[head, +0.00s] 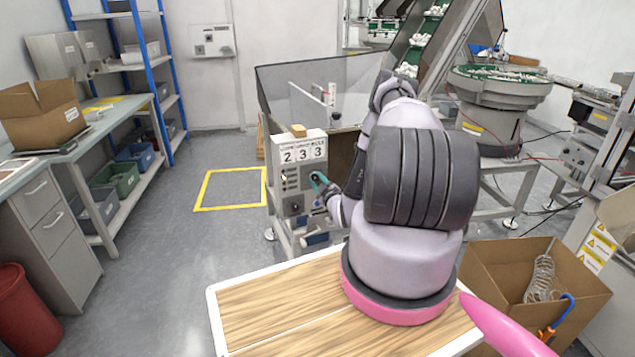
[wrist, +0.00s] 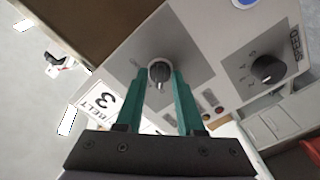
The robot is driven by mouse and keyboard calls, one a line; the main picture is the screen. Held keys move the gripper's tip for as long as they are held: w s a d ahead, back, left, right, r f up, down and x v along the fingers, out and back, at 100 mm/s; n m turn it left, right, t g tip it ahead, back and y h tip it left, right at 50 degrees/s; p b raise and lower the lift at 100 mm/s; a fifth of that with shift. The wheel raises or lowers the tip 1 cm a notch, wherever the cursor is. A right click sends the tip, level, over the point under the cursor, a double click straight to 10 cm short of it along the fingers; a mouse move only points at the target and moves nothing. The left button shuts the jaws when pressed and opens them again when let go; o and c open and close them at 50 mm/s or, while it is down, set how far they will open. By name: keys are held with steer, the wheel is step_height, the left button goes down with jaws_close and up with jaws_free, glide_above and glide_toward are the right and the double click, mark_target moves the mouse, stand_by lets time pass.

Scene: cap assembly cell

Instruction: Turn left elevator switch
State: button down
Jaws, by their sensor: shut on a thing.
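A grey control box (head: 292,179) with the digits "2 3 3" on its top plate stands mid-scene in the head view. My gripper (head: 319,182) reaches its front face from the right. Which switch is the left elevator one cannot be read here. The held switch is largely hidden by my gripper in the head view.
A second black knob (wrist: 268,69) marked "SPEED" sits to the right on the same panel. In the head view, an open cardboard box (head: 499,272) is at the lower right. A workbench (head: 95,138) lines the left. Floor around the yellow square (head: 228,207) is clear.

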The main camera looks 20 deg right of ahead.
steer(key=shift+m, duration=0.3)
steer(key=m, duration=0.8)
steer(key=shift+s+d+m, duration=0.1)
steer(key=shift+m, duration=0.3)
steer(key=m, duration=0.4)
steer(key=shift+m, duration=2.3)
steer(key=shift+f, duration=0.1)
steer(key=c, duration=0.5)
jaws_free()
